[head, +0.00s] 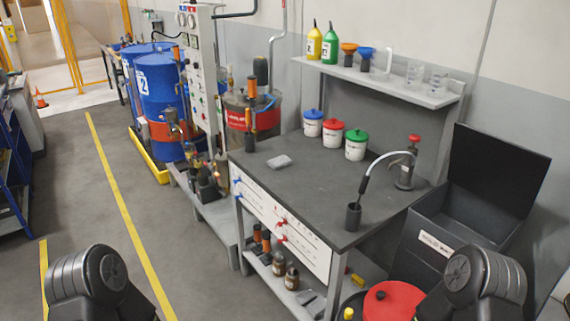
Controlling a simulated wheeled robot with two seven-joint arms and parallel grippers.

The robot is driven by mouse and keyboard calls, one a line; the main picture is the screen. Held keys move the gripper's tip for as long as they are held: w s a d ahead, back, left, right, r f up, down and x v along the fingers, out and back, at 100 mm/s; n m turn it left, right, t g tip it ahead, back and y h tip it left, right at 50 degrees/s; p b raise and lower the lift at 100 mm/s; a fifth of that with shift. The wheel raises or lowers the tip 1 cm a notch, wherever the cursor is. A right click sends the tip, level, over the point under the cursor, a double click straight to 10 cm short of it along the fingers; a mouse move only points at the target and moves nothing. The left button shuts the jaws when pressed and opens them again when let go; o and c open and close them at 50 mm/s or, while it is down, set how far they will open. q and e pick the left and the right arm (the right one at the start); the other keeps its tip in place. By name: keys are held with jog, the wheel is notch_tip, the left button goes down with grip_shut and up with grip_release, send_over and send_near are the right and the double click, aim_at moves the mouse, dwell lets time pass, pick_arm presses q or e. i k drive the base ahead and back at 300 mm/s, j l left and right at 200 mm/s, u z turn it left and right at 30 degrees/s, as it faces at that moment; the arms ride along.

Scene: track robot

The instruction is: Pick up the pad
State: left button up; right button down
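A small light-grey flat pad (279,161) lies on the dark top of the workbench (310,190), towards its left side. Nothing touches it and the bench top around it is clear. Only rounded black links of my two arms show at the bottom left and bottom right. Neither of my grippers is in view, so I cannot see whether they are open or shut.
White tubs with blue (312,123), red (332,132) and green (355,144) lids stand along the bench's back. A dark cup (353,215) with a curved spout stands near the front right. An open black bin (450,235) is at right. Floor at left is free.

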aim_at(279, 162)
jog(key=z, duration=0.45)
jog(key=i+j+z, duration=0.1)
jog(key=z, duration=0.3)
jog(key=j+z, duration=0.2)
jog(key=z, duration=0.25)
jog(key=j+z, duration=0.15)
jog(key=z, duration=0.25)
jog(key=j+z, duration=0.2)
jog(key=j, duration=0.25)
jog(key=j+z, duration=0.2)
jog(key=j, duration=0.25)
jog(key=j+z, duration=0.15)
jog(key=j, duration=0.25)
jog(key=k+j+z, duration=0.2)
jog(key=j, duration=0.25)
jog(key=j+z, duration=0.2)
jog(key=j, duration=0.2)
jog(key=k+j+z, duration=0.2)
jog(key=j, duration=0.2)
jog(key=k+j+z, duration=0.2)
jog(key=j, duration=0.2)
jog(key=k+j, duration=0.15)
jog(key=j, duration=0.15)
jog(key=k+j, duration=0.1)
jog(key=j, duration=0.2)
jog(key=k+j, duration=0.15)
jog(key=j, duration=0.2)
jog(key=k+j, duration=0.15)
jog(key=j, duration=0.15)
